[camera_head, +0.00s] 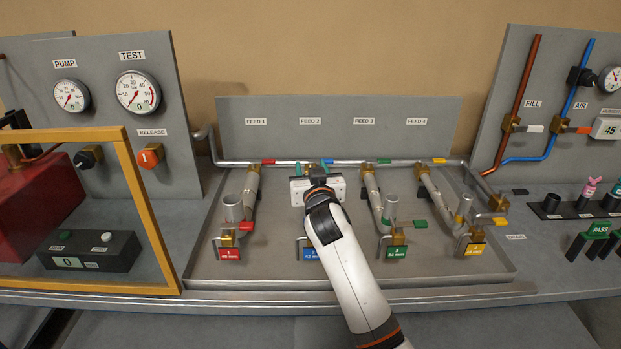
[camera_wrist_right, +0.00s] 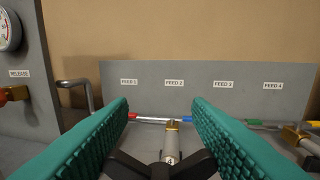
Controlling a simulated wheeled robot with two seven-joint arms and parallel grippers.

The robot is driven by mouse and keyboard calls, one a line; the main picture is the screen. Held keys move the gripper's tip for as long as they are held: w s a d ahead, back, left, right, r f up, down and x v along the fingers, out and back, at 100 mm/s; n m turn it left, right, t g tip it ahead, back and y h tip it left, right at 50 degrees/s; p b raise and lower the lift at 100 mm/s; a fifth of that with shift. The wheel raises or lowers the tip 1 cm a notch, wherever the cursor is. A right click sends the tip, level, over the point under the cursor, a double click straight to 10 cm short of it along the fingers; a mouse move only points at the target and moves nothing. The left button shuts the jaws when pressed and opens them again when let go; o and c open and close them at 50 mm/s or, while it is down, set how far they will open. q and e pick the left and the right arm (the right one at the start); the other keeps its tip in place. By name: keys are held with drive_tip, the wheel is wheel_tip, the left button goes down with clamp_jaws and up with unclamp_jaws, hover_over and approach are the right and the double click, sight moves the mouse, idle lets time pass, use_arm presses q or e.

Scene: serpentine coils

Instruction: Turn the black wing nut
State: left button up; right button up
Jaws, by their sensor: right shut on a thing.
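The black wing nut (camera_wrist_right: 160,168) shows low in the right wrist view, at the foot of the feed 2 pipe. Its two wings spread left and right and reach the teal finger pads. My right gripper (camera_wrist_right: 160,105) has one finger on each side of it and is shut on it, with a gap between the fingertips. In the head view my right gripper (camera_head: 312,170) is over the feed 2 line, and its white body and arm hide the wing nut. My left gripper is not in view.
A grey tray (camera_head: 350,283) holds the pipes, cups and coloured tags of several feeds. A yellow frame (camera_head: 145,212) stands at the left, before the gauge panel (camera_head: 115,112). Another panel with a red and a blue pipe (camera_head: 570,118) stands at the right.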

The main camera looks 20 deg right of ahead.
drive_tip(key=shift+r, duration=0.1)
drive_tip(key=o, duration=1)
drive_tip(key=shift+s, duration=0.2)
drive_tip(key=s+a+b, duration=0.1)
drive_tip(key=s+a, duration=0.1)
drive_tip(key=s, duration=0.9)
drive_tip(key=shift+s+b, duration=0.25)
drive_tip(key=shift+b, duration=0.15)
